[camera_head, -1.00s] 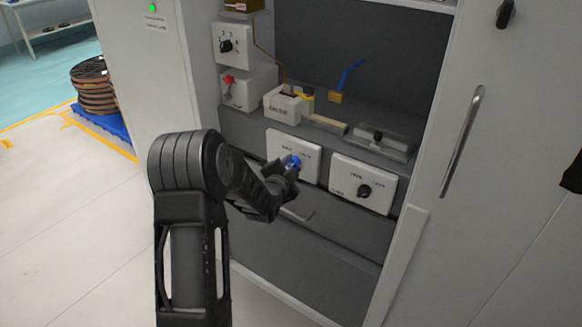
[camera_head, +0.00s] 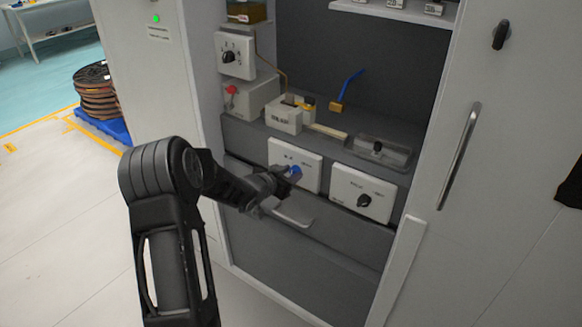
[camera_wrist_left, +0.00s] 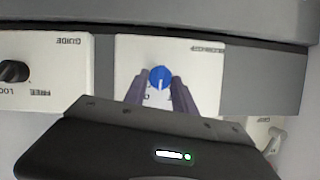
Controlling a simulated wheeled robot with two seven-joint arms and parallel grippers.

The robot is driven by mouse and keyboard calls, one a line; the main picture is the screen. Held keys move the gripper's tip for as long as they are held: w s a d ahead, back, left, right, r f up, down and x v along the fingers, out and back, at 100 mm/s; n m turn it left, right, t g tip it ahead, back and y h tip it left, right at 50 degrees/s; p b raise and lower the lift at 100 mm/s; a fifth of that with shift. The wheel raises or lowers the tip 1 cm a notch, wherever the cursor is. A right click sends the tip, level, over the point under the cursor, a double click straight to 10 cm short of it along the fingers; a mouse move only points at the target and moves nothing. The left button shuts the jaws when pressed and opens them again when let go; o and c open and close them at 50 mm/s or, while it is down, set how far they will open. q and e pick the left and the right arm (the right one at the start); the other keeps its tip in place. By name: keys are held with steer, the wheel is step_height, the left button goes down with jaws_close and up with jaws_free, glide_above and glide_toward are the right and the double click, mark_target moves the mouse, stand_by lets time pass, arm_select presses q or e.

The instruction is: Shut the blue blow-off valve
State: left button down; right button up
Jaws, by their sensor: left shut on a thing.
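A blue round knob (camera_head: 295,170) sits on a white panel (camera_head: 311,170) on the front of the machine. It also shows in the left wrist view (camera_wrist_left: 160,77), with a white mark on its face. My left gripper (camera_head: 286,174) is at this knob, and its fingers (camera_wrist_left: 160,92) lie on both sides of it, shut on it. Further back, a blue lever (camera_head: 350,84) rises at a slant from a brass-coloured valve body (camera_head: 336,107) on the shelf. Nothing holds it. The panel lettering is too small to read in the head view. My right gripper is not in view.
A second white panel with a black knob (camera_head: 364,201) is to the right. A grey handle (camera_head: 292,213) sticks out below my left gripper. A white box (camera_head: 283,117) and a clear tray (camera_head: 379,152) stand on the shelf. A red lever (camera_head: 231,90) is at left.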

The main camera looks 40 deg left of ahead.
arm_select(q)
steer(key=n+p, duration=0.1)
steer(key=p, duration=0.1)
steer(key=n+h+p, duration=0.1)
steer(key=p, duration=0.1)
steer(key=n+h+p, duration=0.1)
steer(key=p, duration=0.1)
steer(key=shift+a+r, duration=0.3)
steer(key=shift+f+n+h+p, duration=0.2)
steer(key=shift+n+h+p, duration=0.4)
steer(key=shift+n+p, duration=0.15)
steer(key=shift+a+f+n+t+h+p, duration=0.2)
steer(key=shift+n+t+h+p, duration=0.15)
steer(key=shift+n+h, duration=0.45)
steer(key=shift+n, duration=0.25)
steer(key=c, duration=1)
jaws_free()
steer(key=shift+b+v, duration=0.45)
steer(key=shift+v, duration=3.45)
